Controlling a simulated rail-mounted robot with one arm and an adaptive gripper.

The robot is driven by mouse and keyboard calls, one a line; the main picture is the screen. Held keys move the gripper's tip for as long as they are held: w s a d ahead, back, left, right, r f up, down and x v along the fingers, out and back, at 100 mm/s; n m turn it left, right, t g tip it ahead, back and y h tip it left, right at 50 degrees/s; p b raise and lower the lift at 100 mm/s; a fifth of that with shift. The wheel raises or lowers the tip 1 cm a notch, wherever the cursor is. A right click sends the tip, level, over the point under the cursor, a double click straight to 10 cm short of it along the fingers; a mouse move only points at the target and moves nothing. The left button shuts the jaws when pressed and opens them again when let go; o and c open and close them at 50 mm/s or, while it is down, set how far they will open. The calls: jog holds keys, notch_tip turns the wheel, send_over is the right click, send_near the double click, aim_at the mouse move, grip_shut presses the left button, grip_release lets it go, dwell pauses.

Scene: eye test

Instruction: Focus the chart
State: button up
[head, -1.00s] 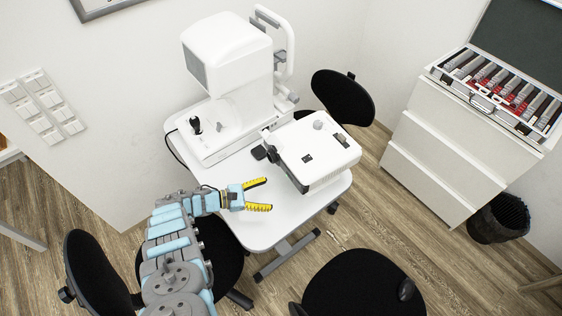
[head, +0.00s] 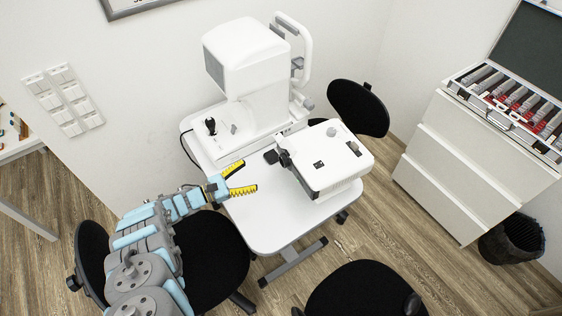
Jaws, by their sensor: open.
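A white box-shaped device (head: 325,158), which looks like a chart projector, stands on the right part of the white table (head: 270,222). A black lens part (head: 284,158) sticks out of its left end, and dark knobs show on its top and right side. My gripper (head: 250,179) is over the table, left of the lens part and apart from it. Its yellow fingers are spread open with nothing between them. No projected chart can be seen in this view.
A large white eye instrument (head: 247,62) with a black joystick (head: 211,125) stands at the table's back. Black chairs (head: 365,290) surround the table. A white drawer cabinet (head: 470,165) holds an open lens case (head: 510,105). A dark bin (head: 512,240) stands beside it. The table's front is clear.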

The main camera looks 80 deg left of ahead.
aim_at(281, 162)
jog(key=b+x, duration=0.2)
jog(key=x, duration=1)
jog(key=shift+w, duration=0.3)
jog(key=shift+f, duration=0.1)
jog(key=c, duration=1.2)
